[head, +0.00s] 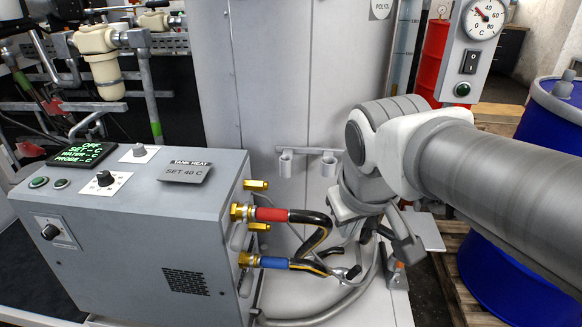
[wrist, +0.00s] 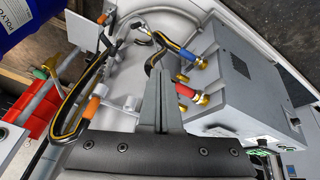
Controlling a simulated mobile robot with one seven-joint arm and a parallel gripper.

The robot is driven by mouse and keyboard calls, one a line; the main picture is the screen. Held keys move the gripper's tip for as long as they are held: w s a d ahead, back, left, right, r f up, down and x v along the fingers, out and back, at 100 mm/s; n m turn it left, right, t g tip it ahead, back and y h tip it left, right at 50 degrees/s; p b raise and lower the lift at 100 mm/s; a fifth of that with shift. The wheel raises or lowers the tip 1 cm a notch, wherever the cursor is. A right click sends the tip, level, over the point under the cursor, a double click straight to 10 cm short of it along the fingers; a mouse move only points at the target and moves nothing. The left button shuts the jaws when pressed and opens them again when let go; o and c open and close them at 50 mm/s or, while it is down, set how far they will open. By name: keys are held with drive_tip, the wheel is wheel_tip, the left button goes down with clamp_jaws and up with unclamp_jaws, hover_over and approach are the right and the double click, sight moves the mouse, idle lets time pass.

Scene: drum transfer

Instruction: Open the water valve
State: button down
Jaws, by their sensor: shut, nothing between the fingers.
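No part in view is labelled as the water valve, and I cannot tell which one it is. The grey heater unit (head: 150,235) has brass fittings (head: 238,211) on its right side. Black, yellow-striped hoses with a red collar (head: 271,214) and a blue collar (head: 275,262) join them. In the wrist view my gripper (wrist: 161,78) is shut and empty, its fingers pointing toward the hoses. The red collar (wrist: 185,90) and blue collar (wrist: 181,79) lie just right of the fingertips there.
A blue drum (head: 500,240) stands on a wooden pallet at right. A dial gauge (head: 485,20) sits at upper right. Orange parts (wrist: 91,107) on another hose lie left of my fingers in the wrist view.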

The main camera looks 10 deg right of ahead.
drive_tip(key=w+d+f+n+g+h+p, duration=0.1)
drive_tip(key=w+d+f+n, duration=0.2)
drive_tip(key=w, duration=0.4)
drive_tip(key=w+d+f+n+g+h, duration=0.1)
drive_tip(key=w+f+n, duration=0.1)
drive_tip(key=w+f, duration=0.5)
drive_tip(key=w+d+f+n+g+h+p, duration=0.1)
drive_tip(key=w+d+f+n, duration=0.15)
drive_tip(key=w, duration=0.55)
drive_tip(key=n+g, duration=0.1)
drive_tip(key=n, duration=0.7)
hover_over(349, 274)
drive_tip(key=a, duration=0.9)
wheel_tip(349, 274, down, 29)
drive_tip(key=shift+m, duration=0.25)
drive_tip(key=shift+s+d+r+b+x, duration=0.15)
drive_tip(key=shift+d+b+x, duration=0.35)
drive_tip(key=shift+x, duration=1.6)
drive_tip(key=shift+s+d+r+b+x, duration=0.2)
drive_tip(key=shift+d+b+x, duration=0.25)
drive_tip(key=shift+x, duration=1.65)
drive_tip(key=shift+s+d+r+b+x, duration=0.15)
drive_tip(key=shift+d+b+x, duration=0.35)
drive_tip(key=shift+x, duration=1.6)
